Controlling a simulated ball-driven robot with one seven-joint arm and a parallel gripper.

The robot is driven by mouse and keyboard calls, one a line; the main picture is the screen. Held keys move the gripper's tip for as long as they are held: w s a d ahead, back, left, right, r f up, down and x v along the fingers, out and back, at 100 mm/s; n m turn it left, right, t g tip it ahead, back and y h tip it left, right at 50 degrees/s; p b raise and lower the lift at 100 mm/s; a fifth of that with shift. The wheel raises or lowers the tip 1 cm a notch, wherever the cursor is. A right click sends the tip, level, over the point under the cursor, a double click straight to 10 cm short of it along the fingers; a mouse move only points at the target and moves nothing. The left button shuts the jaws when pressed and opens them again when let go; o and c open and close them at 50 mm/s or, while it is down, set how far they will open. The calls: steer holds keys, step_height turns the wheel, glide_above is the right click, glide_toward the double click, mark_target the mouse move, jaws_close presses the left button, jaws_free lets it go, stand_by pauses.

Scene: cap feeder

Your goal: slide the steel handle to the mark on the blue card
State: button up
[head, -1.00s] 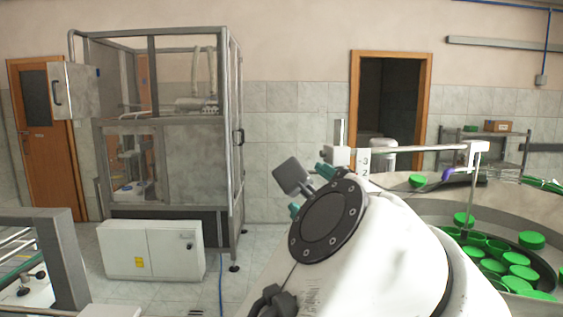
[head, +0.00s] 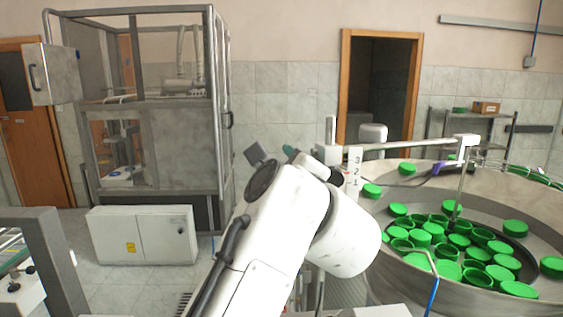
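A pale scale plate (head: 353,166) with the numbers 3, 2, 1 stands at the left end of a horizontal rail above the cap bowl in the head view. A short upright steel post (head: 331,129) rises from a block beside it; I cannot tell if this is the handle. I cannot make out a blue card or its mark. My white arm reaches up in front of the plate and covers its lower surroundings. Dark and teal parts (head: 291,151) show past the arm near the block. My gripper's fingers cannot be made out.
A round steel bowl (head: 541,213) with many green caps fills the right side. A framed machine cabinet (head: 178,150) and a low white box (head: 142,235) stand at left. Floor shows between cabinet and arm.

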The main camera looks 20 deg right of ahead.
steer(key=shift+w, duration=0.1)
jaws_close()
stand_by(0.6)
